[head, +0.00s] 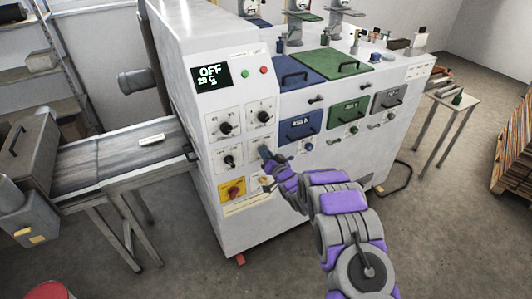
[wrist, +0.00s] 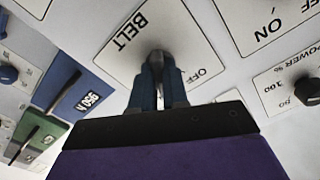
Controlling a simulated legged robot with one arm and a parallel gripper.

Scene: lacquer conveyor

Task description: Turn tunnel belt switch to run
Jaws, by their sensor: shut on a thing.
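The tunnel belt switch (wrist: 156,57) is a knob on a white plate lettered BELT (wrist: 128,31), with OFF also readable on the plate. My gripper (wrist: 158,82) is shut on this knob, its two blue fingers on either side. The fingers hide most of the knob, and I cannot tell which way its pointer stands. In the head view my gripper (head: 266,155) reaches the front of the white machine (head: 215,150), at the lower right of the group of knobs, and covers the switch.
A display (head: 210,76) reads OFF and 20 C. Other knobs (head: 226,127) and a red-and-yellow switch (head: 234,189) sit close by. Blue, green and grey drawers (head: 301,126) with handles are to the right. A conveyor (head: 125,155) with a pale block (head: 151,140) runs in from the left.

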